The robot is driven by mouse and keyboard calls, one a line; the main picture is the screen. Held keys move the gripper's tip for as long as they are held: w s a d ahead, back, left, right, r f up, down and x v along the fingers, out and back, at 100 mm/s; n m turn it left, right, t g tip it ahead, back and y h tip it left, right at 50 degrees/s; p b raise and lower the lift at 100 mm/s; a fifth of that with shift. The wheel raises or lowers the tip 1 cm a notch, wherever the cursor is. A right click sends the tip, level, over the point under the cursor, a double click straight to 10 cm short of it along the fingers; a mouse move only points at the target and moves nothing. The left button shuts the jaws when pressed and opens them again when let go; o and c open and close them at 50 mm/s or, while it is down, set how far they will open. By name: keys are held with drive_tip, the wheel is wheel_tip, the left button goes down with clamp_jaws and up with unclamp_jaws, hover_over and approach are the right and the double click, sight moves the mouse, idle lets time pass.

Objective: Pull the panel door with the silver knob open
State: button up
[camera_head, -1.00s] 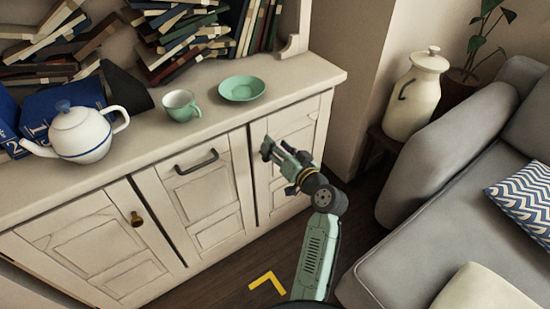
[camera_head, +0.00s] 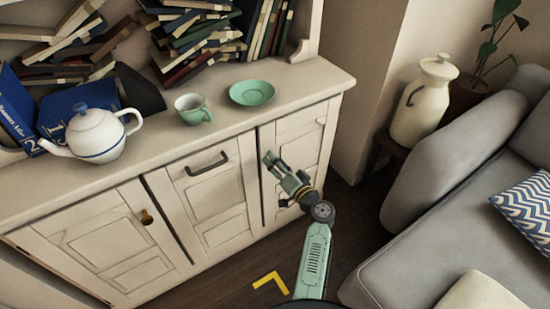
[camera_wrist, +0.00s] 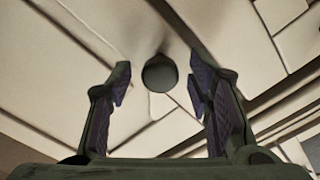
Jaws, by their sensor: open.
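The right panel door (camera_head: 303,127) of the cream cabinet is shut, with my gripper in front of it. In the wrist view a round knob (camera_wrist: 160,73) stands out from a cream panel; it looks dark there, so its silver colour cannot be confirmed. My gripper (camera_head: 272,160) is open near the upper left of the right door. In the wrist view the knob appears between and just beyond my two fingertips, with gaps on both sides. In the head view I cannot make out this knob; my gripper seems to cover it.
The left door has a brass knob (camera_head: 146,217), and the middle panel a dark bar handle (camera_head: 207,165). A teapot (camera_head: 95,133), cup (camera_head: 193,108) and green saucer (camera_head: 251,92) stand on top. A grey sofa (camera_head: 450,215) is at right; floor lies between.

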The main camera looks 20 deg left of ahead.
drive_tip(key=shift+w+a, duration=0.35)
drive_tip(key=shift+a, duration=0.1)
clamp_jaws()
idle(0.4)
